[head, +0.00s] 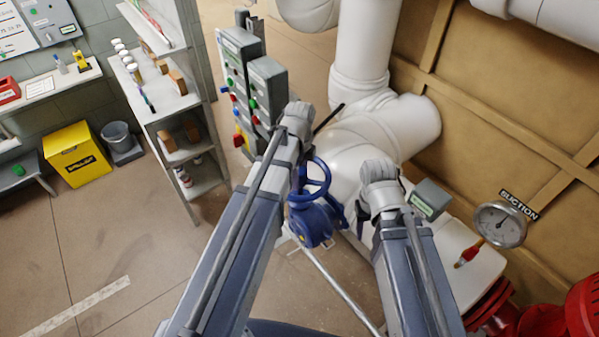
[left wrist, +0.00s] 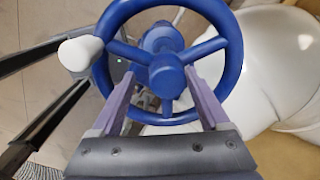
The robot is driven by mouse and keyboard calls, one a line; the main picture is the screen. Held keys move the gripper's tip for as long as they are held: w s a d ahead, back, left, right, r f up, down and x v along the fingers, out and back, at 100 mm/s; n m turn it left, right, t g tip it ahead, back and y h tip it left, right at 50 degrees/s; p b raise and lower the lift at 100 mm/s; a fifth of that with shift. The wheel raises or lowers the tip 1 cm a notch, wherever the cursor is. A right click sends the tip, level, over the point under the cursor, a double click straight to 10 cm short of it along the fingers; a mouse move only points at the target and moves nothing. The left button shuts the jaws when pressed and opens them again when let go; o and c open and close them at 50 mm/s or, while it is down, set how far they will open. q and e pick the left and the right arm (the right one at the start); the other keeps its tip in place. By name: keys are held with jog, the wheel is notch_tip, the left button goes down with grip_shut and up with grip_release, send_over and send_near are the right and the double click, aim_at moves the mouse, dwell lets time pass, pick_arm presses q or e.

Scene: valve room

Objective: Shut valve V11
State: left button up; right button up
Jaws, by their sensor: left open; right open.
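A blue valve with a round handwheel (head: 318,178) stands between my two arms in the head view, in front of white pipework. I can read no V11 tag on it. In the left wrist view the handwheel (left wrist: 232,50) fills the upper middle, with its hub and spokes facing the camera. My left gripper (left wrist: 160,75) is open, its two fingers reaching up to the wheel, one on each side of the hub. Whether they touch the spokes I cannot tell.
White pipes (head: 385,125) run behind the valve. A grey box with a green label (head: 428,199) and a suction gauge (head: 498,224) are at right. Grey button panels (head: 268,90) and a shelf unit (head: 180,110) stand at left. The floor at lower left is clear.

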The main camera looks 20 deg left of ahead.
pick_arm(q)
jog(key=shift+w+d+r+p, duration=0.2)
jog(key=shift+w+r+p, duration=0.45)
jog(key=shift+r+p, duration=0.3)
jog(key=r+p, duration=0.3)
jog(key=shift+s+a+r, duration=0.15)
jog(key=shift+s, duration=0.2)
jog(key=shift+r+p, duration=0.35)
jog(key=shift+p, duration=0.2)
jog(key=shift+w, duration=0.2)
pick_arm(e)
jog(key=r, duration=0.5)
jog(key=shift+w+r, duration=0.4)
pick_arm(q)
jog(key=shift+s+a, duration=0.1)
pick_arm(e)
jog(key=shift+s, duration=0.1)
pick_arm(q)
notch_tip(320, 180, up, 6)
jog(key=p, duration=0.6)
pick_arm(e)
notch_tip(320, 180, up, 6)
